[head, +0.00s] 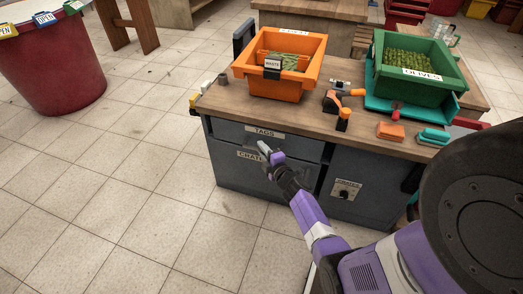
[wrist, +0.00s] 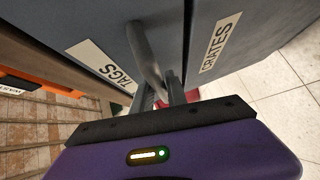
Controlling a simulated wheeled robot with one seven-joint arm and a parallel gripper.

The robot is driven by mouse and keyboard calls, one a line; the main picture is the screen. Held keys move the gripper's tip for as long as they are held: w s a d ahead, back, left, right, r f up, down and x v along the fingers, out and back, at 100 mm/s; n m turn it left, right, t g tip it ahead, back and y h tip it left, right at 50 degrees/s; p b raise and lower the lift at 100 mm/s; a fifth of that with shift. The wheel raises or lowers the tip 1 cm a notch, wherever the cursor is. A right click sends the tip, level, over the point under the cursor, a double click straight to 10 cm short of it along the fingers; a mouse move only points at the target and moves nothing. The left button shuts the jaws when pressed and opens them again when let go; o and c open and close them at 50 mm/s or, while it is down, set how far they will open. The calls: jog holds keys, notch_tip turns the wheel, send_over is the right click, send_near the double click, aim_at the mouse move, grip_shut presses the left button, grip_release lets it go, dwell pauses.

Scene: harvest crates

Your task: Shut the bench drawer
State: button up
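The bench (head: 345,132) has a wooden top and a dark grey body. Its upper drawer (head: 230,131), labelled TAGS, spans the left part of the front; how far it stands out is hard to tell. The drawer also shows in the wrist view (wrist: 85,25), with a grey bar handle (wrist: 141,45). My gripper (head: 268,153) is at this handle, in front of the drawer. In the wrist view the handle's near end runs between the two fingers (wrist: 161,92), which look closed on it. The fingers partly hide that end.
Below is a front labelled CRATES (wrist: 235,25). On the bench stand an orange crate (head: 255,73), a green crate of olives (head: 385,75) on a teal tray, and small tools. A dark red bin (head: 55,70) stands far left. The tiled floor in front and left is clear.

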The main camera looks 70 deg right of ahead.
jog(key=shift+o, duration=1.4)
jog(key=p+v, duration=0.2)
jog(key=v, duration=0.5)
jog(key=shift+s+a, duration=0.2)
jog(key=shift+s, duration=0.15)
jog(key=shift+r, duration=0.1)
jog(key=s+a+r+m+t+y, duration=0.1)
jog(key=a, duration=0.7)
jog(key=s+a+r+m+y, duration=0.1)
jog(key=a+y, duration=0.1)
jog(key=a, duration=0.6)
jog(key=s+a+r+m+t+y, duration=0.1)
jog(key=s+a+r+m+y, duration=0.1)
jog(key=s+a+r, duration=0.45)
jog(key=s+a+r+m+t+y, duration=0.15)
jog(key=a+r, duration=0.25)
jog(key=a, duration=0.6)
jog(key=s+a+r+m+g+y, duration=0.1)
jog(key=s+a+r+y, duration=0.1)
jog(key=s+a+r, duration=0.3)
jog(key=s+a+r+m+y, duration=0.1)
jog(key=a+r+m+y, duration=0.1)
jog(key=r, duration=0.4)
notch_tip(320, 180, up, 17)
jog(key=p, duration=1.6)
jog(key=shift+s+a, duration=0.25)
jog(key=shift+s, duration=0.05)
